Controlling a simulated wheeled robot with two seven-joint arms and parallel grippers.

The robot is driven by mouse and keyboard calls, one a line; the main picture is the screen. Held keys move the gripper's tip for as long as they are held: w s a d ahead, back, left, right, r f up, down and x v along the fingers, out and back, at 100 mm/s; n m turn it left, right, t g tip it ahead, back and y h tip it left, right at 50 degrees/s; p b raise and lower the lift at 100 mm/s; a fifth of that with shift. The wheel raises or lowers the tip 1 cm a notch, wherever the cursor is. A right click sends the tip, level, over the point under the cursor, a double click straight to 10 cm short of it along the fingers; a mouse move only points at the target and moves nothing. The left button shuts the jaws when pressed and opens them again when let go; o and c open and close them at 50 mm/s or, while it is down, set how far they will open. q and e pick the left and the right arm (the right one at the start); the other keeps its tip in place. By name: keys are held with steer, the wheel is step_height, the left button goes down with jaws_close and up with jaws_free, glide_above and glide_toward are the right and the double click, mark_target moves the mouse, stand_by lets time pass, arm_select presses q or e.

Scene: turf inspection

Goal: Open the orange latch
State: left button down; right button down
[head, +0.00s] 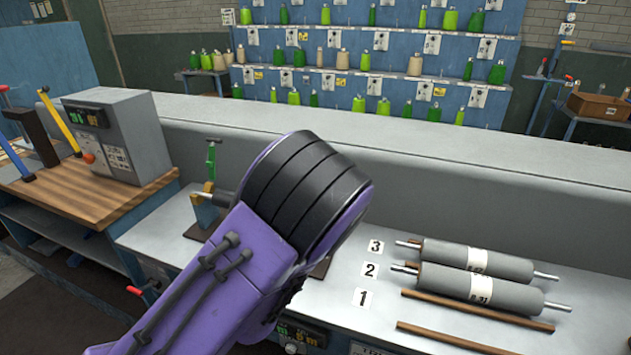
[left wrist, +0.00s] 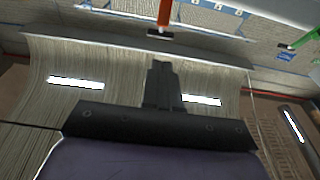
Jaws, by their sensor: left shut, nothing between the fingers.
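In the left wrist view an orange latch handle (left wrist: 165,12) shows at the top edge, with a dark piece at its lower end. Its upper part is cut off by the frame. My left gripper (left wrist: 160,66) is shut and empty, its dark fingers pointing toward the orange handle with a visible gap in the picture. In the head view my purple arm covers the middle of the bench, and I see neither the orange latch nor the left fingertips there. My right gripper is in neither view.
A green-handled clamp (head: 211,160) stands left of my arm; a green handle (left wrist: 302,40) also shows in the left wrist view. Two grey rollers (head: 478,286) and brown rods lie on the bench at right. A grey box (head: 105,130) stands on the wooden bench at left.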

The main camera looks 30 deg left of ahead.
arm_select(q)
steer(key=p+x, duration=0.4)
steer(key=x, duration=1)
steer(key=shift+r, duration=0.4)
steer(key=shift+w, duration=0.2)
